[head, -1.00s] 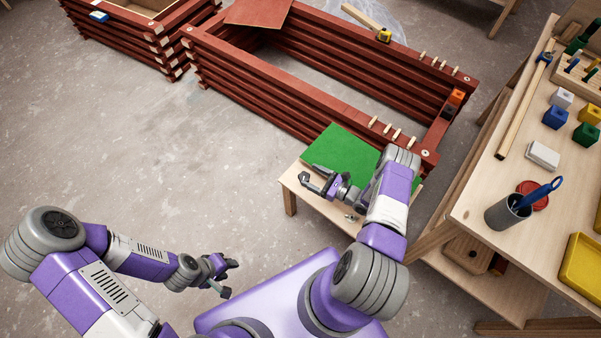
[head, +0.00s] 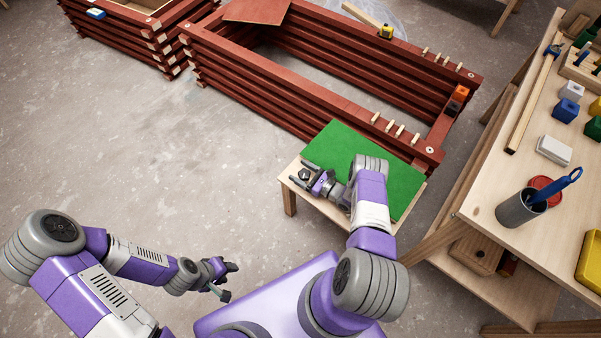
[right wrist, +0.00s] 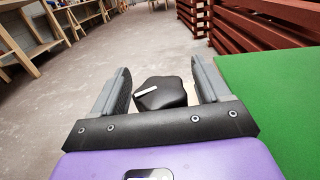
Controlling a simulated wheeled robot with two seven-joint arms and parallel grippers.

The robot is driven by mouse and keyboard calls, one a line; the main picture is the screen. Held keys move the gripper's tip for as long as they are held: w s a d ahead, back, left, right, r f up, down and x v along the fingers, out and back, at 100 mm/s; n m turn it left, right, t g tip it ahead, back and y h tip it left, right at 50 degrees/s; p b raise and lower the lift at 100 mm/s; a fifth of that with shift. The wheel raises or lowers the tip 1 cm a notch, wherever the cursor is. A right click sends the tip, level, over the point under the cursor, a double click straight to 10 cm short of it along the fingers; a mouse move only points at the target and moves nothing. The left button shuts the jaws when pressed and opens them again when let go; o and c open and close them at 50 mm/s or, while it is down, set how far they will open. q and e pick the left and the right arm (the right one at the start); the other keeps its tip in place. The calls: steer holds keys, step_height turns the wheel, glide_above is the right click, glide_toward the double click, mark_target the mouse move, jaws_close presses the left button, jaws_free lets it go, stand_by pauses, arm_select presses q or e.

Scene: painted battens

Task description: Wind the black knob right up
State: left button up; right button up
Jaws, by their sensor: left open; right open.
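The black knob (right wrist: 160,93) has a lobed rim and a white pointer mark on top, which points to the left in the right wrist view. In the head view the knob (head: 305,174) is small, near the left edge of the small wooden table. My right gripper (head: 303,175) is open, with one finger on each side of the knob. In the right wrist view its fingers (right wrist: 161,75) stand apart from the knob, with gaps on both sides. My left gripper (head: 228,281) is open and empty, above the floor, well away from the knob.
A green board (head: 350,145) covers much of the small table (head: 289,190). Red batten frames (head: 270,82) stand behind it. At the right, a workbench (head: 478,205) bears a pen cup (head: 516,211) and coloured blocks. The floor at the left is clear.

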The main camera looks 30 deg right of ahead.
steer(key=shift+w+a, duration=0.1)
steer(key=shift+w, duration=0.15)
steer(key=c, duration=0.9)
steer(key=shift+c, duration=0.2)
steer(key=shift+h, duration=0.3)
